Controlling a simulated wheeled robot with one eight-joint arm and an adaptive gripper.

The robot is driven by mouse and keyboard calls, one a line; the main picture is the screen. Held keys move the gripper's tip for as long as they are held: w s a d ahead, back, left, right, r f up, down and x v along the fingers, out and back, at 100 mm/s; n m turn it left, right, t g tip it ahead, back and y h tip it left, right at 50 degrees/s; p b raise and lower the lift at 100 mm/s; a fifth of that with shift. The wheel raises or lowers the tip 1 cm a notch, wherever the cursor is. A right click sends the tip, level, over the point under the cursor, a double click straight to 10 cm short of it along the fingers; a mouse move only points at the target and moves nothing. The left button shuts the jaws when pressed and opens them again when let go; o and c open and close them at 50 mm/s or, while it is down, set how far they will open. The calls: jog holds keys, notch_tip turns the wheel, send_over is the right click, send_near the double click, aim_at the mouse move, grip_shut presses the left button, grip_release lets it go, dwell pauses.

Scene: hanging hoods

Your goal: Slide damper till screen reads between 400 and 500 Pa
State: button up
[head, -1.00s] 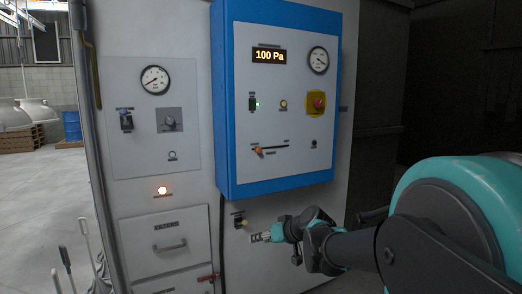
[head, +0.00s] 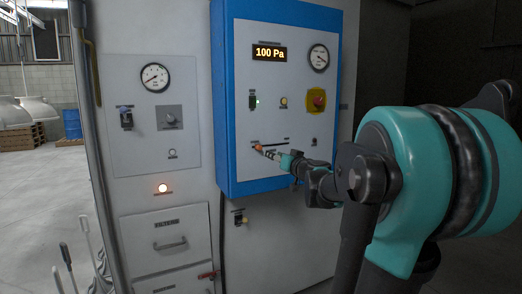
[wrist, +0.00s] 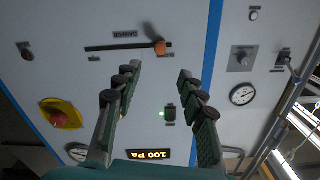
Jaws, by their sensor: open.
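The damper's orange knob (head: 258,147) sits at the left end of its dark horizontal slot (head: 275,143) on the blue-edged panel. The screen (head: 269,54) reads 100 Pa. My gripper (head: 272,154) is just right of the knob in the head view, pointing at the panel. In the wrist view, which is upside down, my gripper (wrist: 159,72) is open and empty. The knob (wrist: 160,47) appears just beyond the fingertips, roughly in line with the gap between them. I cannot tell how far it is in depth.
A red emergency button on yellow (head: 318,99), a green-lit switch (head: 253,100) and a round gauge (head: 319,57) are on the same panel. A grey panel with another gauge (head: 155,77) is to the left. Levers (head: 86,245) stand at lower left.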

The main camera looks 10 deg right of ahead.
aim_at(260, 148)
jog(key=x, duration=1.2)
jog(key=shift+w+a+f, duration=0.1)
jog(key=shift+w, duration=0.1)
jog(key=shift+c, duration=0.4)
grip_shut()
